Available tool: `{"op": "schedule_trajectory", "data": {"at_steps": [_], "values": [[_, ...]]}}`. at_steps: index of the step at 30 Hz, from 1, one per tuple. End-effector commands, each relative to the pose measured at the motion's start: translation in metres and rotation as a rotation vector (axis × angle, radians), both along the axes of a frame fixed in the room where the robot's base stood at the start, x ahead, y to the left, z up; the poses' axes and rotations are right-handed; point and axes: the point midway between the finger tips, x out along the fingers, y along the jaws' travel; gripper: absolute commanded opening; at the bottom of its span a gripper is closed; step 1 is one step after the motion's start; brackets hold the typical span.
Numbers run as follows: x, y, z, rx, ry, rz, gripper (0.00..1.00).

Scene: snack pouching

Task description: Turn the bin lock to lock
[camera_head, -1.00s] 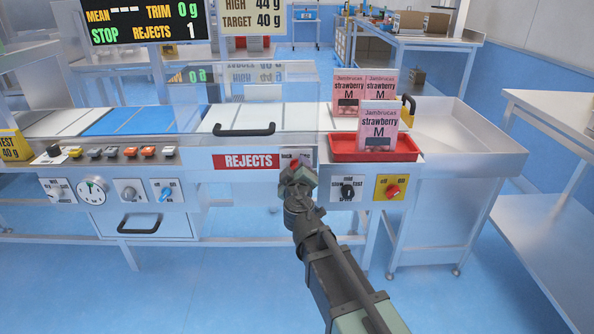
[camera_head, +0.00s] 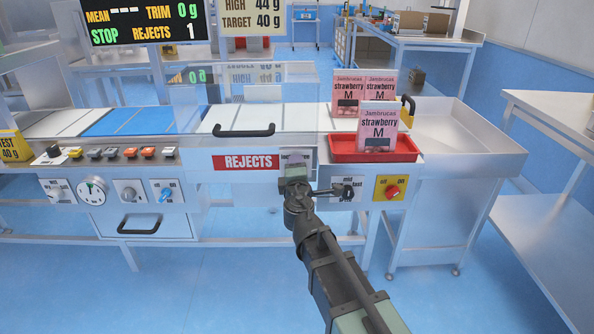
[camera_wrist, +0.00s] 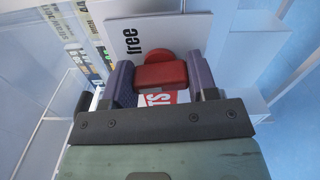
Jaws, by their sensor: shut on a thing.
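The bin lock is a red knob (camera_wrist: 160,75) on a white plate (camera_wrist: 133,38) that reads "free" in the wrist view. My gripper (camera_wrist: 162,84) is shut on it, with one purple finger on each side of the red handle. In the head view my gripper (camera_head: 295,170) is at the plate just right of the red "REJECTS" label (camera_head: 248,162). There the gripper hides the knob. The "free" text runs sideways in the wrist view.
A black rotary switch (camera_head: 348,190) and a red knob on a yellow plate (camera_head: 391,189) sit close to the right. A red tray (camera_head: 344,150) with pink strawberry pouches (camera_head: 378,128) stands above. A black handle (camera_head: 244,131) is above left.

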Motion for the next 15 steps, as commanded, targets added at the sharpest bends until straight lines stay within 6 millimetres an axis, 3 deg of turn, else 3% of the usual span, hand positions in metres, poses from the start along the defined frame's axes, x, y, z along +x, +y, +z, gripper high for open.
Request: {"op": "schedule_trajectory", "data": {"at_steps": [15], "values": [[-0.0007, 0.0004, 0.0009, -0.459, -0.028, 0.0, 0.29]]}}
